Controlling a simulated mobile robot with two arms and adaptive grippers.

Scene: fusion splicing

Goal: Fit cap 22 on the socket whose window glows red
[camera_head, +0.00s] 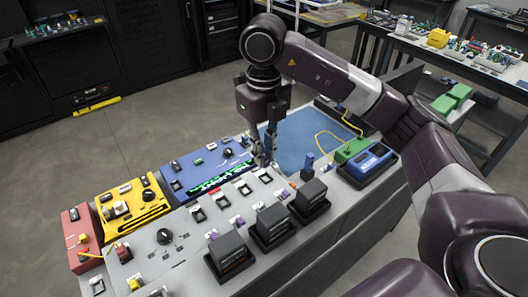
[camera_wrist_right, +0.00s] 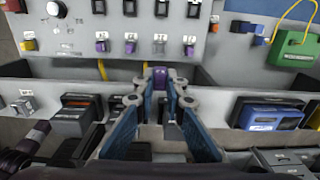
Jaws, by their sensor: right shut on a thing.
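My right gripper (camera_head: 264,160) hangs over the console near the blue panel's right end. In the wrist view my right gripper (camera_wrist_right: 161,82) is shut on a small purple cap (camera_wrist_right: 160,74); its number cannot be read. A row of black-framed sockets runs along the grey console, such as one socket (camera_head: 222,200). A small red window (camera_head: 214,191) shows behind this row, at the blue panel's front edge. My left gripper is not in view.
Dark boxes (camera_head: 272,222) stand along the console's front. A blue panel (camera_head: 205,165) with a green display and a yellow panel (camera_head: 130,200) lie at left. A blue mat (camera_head: 298,138), a green case (camera_head: 352,150) and a blue device (camera_head: 368,161) are at right.

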